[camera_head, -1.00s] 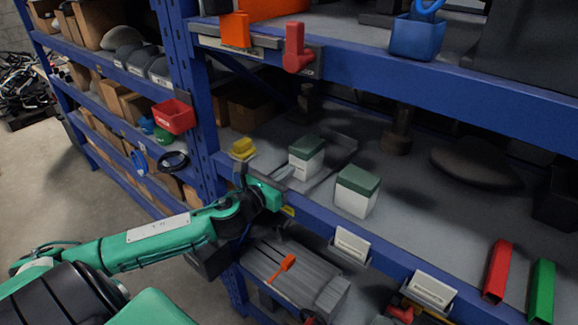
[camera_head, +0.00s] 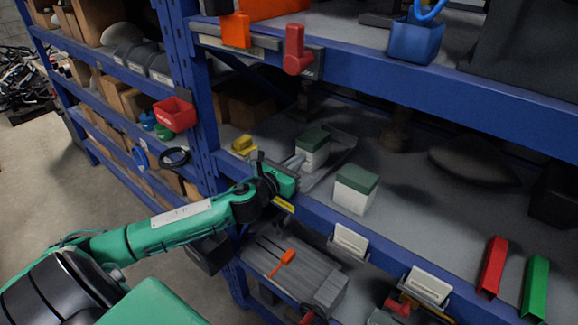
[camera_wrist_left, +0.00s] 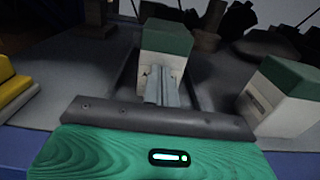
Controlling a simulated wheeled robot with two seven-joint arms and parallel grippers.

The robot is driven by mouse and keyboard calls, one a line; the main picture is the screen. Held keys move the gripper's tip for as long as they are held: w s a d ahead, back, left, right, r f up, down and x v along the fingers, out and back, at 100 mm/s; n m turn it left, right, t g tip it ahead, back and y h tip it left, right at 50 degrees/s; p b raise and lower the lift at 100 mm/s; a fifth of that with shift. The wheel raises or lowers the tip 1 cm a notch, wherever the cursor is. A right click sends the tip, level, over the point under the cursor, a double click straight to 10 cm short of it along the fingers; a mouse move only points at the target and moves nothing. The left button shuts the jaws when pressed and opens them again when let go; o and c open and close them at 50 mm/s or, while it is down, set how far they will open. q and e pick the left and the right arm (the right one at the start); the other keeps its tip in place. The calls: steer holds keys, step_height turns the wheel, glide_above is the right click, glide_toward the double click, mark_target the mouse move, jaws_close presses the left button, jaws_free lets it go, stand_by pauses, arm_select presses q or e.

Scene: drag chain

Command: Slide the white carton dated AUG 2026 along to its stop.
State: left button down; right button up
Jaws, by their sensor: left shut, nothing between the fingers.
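A white carton with a green top (camera_head: 313,155) stands upright in a dark, low-railed track (camera_head: 340,158) on the middle shelf. My left gripper (camera_head: 297,163) is at its near side, fingers shut and empty. In the left wrist view the closed fingers (camera_wrist_left: 166,82) point at the lower front face of this carton (camera_wrist_left: 165,40) and seem to touch it. A second white carton with a green top (camera_head: 354,195) stands outside the track to the right; it also shows in the left wrist view (camera_wrist_left: 285,98). I cannot read a date on either carton. My right gripper is not in view.
A yellow block (camera_head: 243,146) sits left of the track; it is close on the left in the wrist view (camera_wrist_left: 14,90). The blue shelf beam (camera_head: 330,215) runs below my wrist. Red (camera_head: 492,266) and green (camera_head: 536,287) bars stand at the right.

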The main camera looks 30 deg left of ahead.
mark_target(318, 145)
arm_select(q)
steer(key=w, duration=0.3)
steer(key=w+p, duration=0.1)
steer(key=w, duration=0.4)
steer(key=shift+w+d+r, duration=0.1)
steer(key=shift+w+d, duration=0.3)
steer(key=shift+w, duration=0.6)
steer(key=shift+s, duration=0.1)
